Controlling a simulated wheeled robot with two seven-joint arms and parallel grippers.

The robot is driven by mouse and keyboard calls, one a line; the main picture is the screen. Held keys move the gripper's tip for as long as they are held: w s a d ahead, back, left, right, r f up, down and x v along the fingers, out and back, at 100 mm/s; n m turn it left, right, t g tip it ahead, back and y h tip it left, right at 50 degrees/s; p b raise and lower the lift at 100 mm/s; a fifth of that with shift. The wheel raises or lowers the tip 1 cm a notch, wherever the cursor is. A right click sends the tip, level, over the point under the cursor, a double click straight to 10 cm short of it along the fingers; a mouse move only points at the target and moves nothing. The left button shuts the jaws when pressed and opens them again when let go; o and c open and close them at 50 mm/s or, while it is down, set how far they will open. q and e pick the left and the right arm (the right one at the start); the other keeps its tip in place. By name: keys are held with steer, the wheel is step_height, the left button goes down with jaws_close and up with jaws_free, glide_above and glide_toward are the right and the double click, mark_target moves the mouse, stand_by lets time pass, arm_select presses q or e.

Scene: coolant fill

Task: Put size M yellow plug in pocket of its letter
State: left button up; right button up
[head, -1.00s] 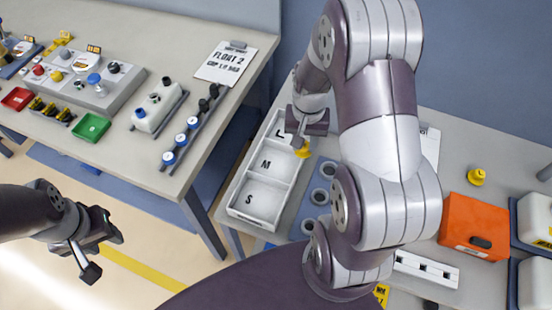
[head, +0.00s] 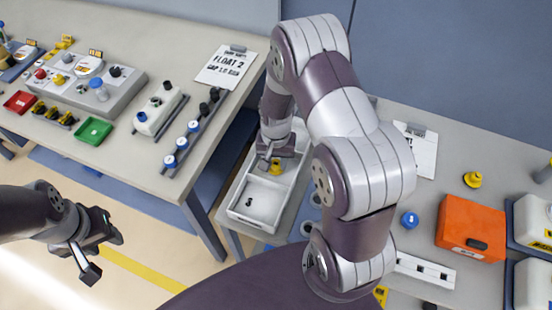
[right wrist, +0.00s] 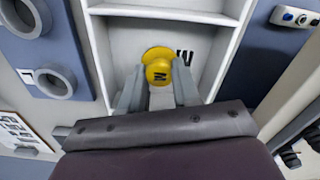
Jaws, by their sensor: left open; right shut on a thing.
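The yellow plug marked M (right wrist: 158,72) is between the fingers of my right gripper (right wrist: 158,92) in the right wrist view. It is over the middle pocket of the white tray (right wrist: 112,52), whose floor letter M shows partly beside the plug. In the head view a bit of the plug (head: 276,166) shows by my right gripper (head: 272,160), inside the outline of the white tray (head: 238,212). The S pocket is empty. I cannot tell whether the plug touches the pocket floor. My left gripper (head: 92,250) is open and empty, away over the floor at the left.
Another yellow plug (head: 472,179) and a blue cap (head: 410,219) stand on the right table, near an orange container (head: 470,228). Ring-shaped holders (right wrist: 55,82) lie beside the tray. The left table (head: 160,60) holds bins and a control panel.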

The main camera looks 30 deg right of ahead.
mark_target(276, 163)
steer(key=o, duration=1.1)
steer(key=shift+c, duration=0.2)
step_height(276, 163, up, 12)
steer(key=s+a+r+n+t, duration=0.1)
steer(key=s+a+r+n, duration=0.1)
steer(key=s+a+n, duration=0.3)
steer(key=s+n, duration=0.2)
steer(key=s, duration=0.2)
steer(key=shift+a+r+b, duration=0.2)
steer(key=shift+r+b, duration=0.05)
steer(key=shift+b, duration=0.15)
